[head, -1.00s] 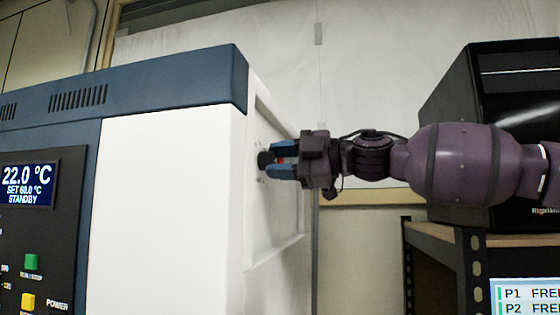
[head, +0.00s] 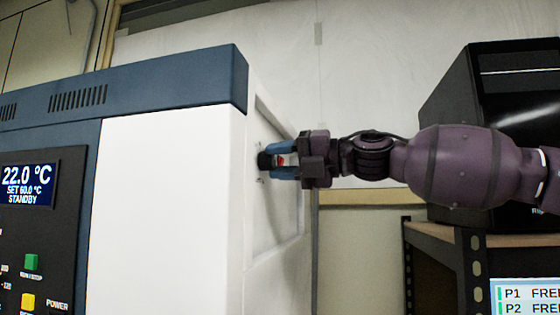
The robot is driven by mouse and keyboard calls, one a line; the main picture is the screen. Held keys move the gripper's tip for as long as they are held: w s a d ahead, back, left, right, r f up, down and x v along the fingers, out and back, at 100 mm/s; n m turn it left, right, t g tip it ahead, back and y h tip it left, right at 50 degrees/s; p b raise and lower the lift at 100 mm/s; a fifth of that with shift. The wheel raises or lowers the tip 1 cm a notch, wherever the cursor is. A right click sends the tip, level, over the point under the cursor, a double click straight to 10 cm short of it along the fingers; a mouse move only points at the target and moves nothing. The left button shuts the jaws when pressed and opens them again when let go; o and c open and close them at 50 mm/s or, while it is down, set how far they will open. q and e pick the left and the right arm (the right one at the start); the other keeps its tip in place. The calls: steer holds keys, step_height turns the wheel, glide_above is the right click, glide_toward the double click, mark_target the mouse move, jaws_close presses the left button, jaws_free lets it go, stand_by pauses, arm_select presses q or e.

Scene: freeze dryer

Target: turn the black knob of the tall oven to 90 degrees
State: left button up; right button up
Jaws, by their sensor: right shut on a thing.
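The tall oven (head: 168,210) stands at the left, white with a dark blue top band. The black knob (head: 264,160) sticks out of its right side wall. My right gripper (head: 277,160) comes in from the right with its blue fingers shut on the knob. A small red spot shows between the fingers. The fingers and the viewing angle hide most of the knob, so its angle cannot be read. My left gripper is not in view.
The oven's front panel (head: 70,240) has a display reading 22.0 °C, set 60.0 °C, standby, with green and yellow buttons. A black machine (head: 450,110) stands on a shelf rack (head: 436,236) at the right. A screen (head: 525,297) is at lower right.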

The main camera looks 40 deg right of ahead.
steer(key=n, duration=0.4)
steer(key=shift+n, duration=0.4)
stand_by(0.4)
steer(key=o, duration=0.9)
